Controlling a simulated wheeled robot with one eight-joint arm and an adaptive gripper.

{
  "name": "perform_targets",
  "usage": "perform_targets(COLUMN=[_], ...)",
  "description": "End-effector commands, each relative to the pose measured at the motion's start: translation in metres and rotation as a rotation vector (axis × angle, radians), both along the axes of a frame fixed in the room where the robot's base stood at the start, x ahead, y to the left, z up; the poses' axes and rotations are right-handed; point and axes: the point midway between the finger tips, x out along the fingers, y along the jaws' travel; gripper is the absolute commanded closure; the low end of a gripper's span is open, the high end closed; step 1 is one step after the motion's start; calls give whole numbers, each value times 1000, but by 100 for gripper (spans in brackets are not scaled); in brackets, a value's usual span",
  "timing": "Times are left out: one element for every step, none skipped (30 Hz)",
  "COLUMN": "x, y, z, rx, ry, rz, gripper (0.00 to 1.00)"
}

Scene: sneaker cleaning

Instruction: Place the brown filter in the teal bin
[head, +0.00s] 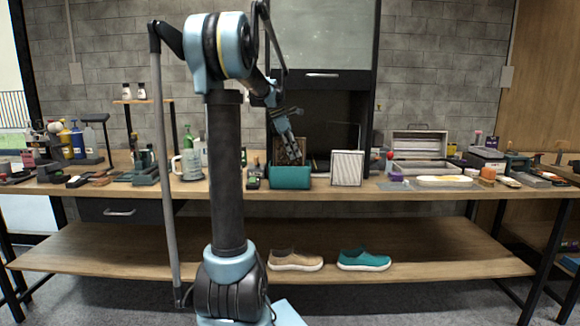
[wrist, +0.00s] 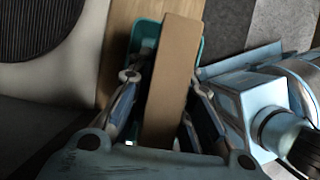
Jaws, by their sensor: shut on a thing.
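My gripper (head: 292,149) is shut on the brown filter (head: 281,147), pointing down over the workbench. In the wrist view, the filter (wrist: 172,75) shows its long brown edge between the two fingers. The teal bin (head: 290,178) stands on the bench directly below the filter. The bin's rim (wrist: 146,32) shows behind the filter in the wrist view. The filter overlaps the bin opening in both views. I cannot tell how far its lower edge reaches inside, as the bin's front wall hides it.
A white-faced framed filter (head: 347,168) stands just right of the bin. A green-and-black small item (head: 253,178) is left of it. Two shoes, tan (head: 295,261) and teal (head: 364,260), are on the lower shelf.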

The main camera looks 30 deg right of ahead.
Motion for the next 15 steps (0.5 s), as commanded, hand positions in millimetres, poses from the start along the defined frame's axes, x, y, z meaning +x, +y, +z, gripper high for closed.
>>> perform_targets(x=[0, 0, 0, 0, 0, 0, 0, 0, 0, 0, 0, 0, 0, 0, 0], y=[0, 0, 0, 0, 0, 0, 0, 0, 0, 0, 0, 0, 0, 0, 0], z=[-5, -6, -7, -9, -10, -12, -14, -17, -22, -26, -30, -36, -40, -44, -48], rx=[0, 0, 0, 0, 0, 0, 0, 0, 0, 0, 0, 0, 0, 0, 0], ry=[0, 0, 0, 0, 0, 0, 0, 0, 0, 0, 0, 0, 0, 0, 0], rz=[0, 0, 0, 0, 0, 0, 0, 0, 0, 0, 0, 0, 0, 0, 0], gripper=[100, 100, 100, 100, 100, 100, 100, 100, 100, 100, 100, 100, 100, 100, 100])
